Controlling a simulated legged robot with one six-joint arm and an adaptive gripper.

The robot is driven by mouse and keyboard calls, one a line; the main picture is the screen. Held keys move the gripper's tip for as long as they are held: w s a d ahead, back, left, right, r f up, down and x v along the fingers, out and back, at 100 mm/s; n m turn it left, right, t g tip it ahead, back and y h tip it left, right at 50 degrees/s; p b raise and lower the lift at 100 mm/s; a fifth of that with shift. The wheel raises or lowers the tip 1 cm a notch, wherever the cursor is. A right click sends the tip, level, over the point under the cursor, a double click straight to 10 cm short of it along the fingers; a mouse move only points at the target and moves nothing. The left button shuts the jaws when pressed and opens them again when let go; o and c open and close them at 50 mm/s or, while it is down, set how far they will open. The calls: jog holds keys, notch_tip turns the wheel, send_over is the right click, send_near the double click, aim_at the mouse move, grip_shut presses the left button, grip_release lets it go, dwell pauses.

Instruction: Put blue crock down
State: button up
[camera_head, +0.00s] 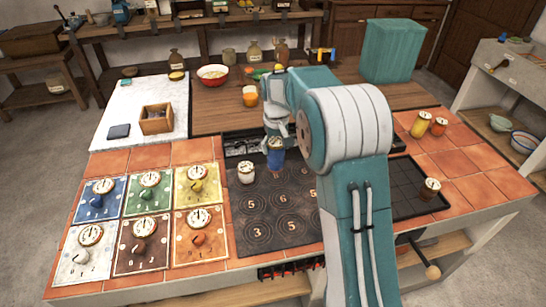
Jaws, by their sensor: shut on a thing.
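The blue crock (275,160) is upright at the back of the dark hob plate (262,245), which is marked with rings and numbers. My gripper (275,143) is above it, pointing down, and is shut on its top. I cannot tell whether the crock's base touches the plate or is slightly above it. My teal and white arm hides the plate's right part.
A white crock (246,173) stands close to the left of the blue one. Coloured dial panels (145,205) lie at left. A dark tray (405,203) with a brown crock (430,189) is at right. Front rings of the plate look clear.

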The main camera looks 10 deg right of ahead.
jog(key=w+f, duration=0.2)
jog(key=shift+w+f, duration=0.1)
jog(key=shift+f, duration=0.25)
jog(key=f, duration=0.3)
jog(key=w+f, duration=0.1)
jog(key=shift+w+d+f, duration=0.1)
jog(key=shift+d+f, duration=0.15)
jog(key=shift+d, duration=0.15)
jog(key=shift+a, duration=0.3)
jog(key=shift+d, duration=0.15)
jog(key=o, duration=1.2)
jog(key=shift+d, duration=0.55)
jog(key=shift+a, duration=0.3)
jog(key=shift+a+r, duration=0.15)
notch_tip(320, 180, up, 10)
jog(key=s+r+t, duration=0.1)
jog(key=s+r, duration=0.8)
jog(key=r, duration=0.1)
jog(key=s+m+t, duration=0.1)
jog(key=s+t, duration=0.3)
jog(key=s, duration=2.4)
jog(key=shift+r+m+t, duration=0.15)
jog(key=shift+m+t, duration=0.15)
jog(key=shift+m, duration=0.1)
